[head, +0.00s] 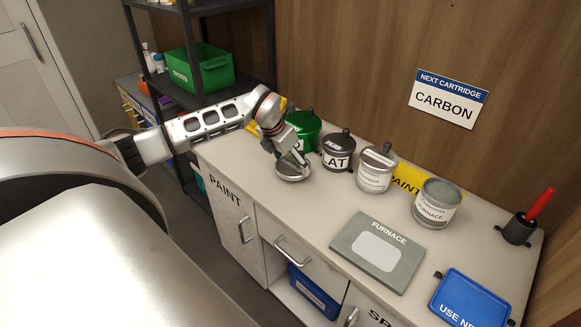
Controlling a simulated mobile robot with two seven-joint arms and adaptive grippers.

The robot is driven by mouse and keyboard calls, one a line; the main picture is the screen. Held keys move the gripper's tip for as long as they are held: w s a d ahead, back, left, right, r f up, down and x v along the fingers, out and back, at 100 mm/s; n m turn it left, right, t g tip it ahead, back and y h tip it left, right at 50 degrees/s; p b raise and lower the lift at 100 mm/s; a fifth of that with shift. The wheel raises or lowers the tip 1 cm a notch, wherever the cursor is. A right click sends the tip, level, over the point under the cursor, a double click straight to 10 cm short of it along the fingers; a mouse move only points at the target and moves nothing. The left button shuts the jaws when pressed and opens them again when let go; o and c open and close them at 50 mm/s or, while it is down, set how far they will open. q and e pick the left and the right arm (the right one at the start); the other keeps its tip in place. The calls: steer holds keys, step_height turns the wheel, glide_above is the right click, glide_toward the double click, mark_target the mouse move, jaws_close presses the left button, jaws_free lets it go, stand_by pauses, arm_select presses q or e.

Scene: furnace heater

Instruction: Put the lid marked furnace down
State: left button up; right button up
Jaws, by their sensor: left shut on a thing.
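My left gripper (292,160) reaches in from the left and is shut on a round grey lid (294,174). The lid is low over the left part of the counter, in front of the green can; I cannot tell whether it touches the top. Any marking on the lid is too small or hidden to read. An open grey can labelled FURNACE (436,208) stands without a lid on the right. My right gripper is not in view.
On the white counter (318,222) stand a green can (303,127), a dark can (338,152) and a light lidded can (375,170). A grey FURNACE mat (379,252) lies bare in front. A blue tray (470,300) and a red-handled tool (538,203) are right.

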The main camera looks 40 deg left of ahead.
arm_select(q)
step_height(320, 180, down, 2)
steer(key=shift+f, duration=0.15)
steer(key=o, duration=1.2)
steer(key=shift+o, duration=0.2)
steer(key=v, duration=1.2)
steer(key=shift+w, duration=0.1)
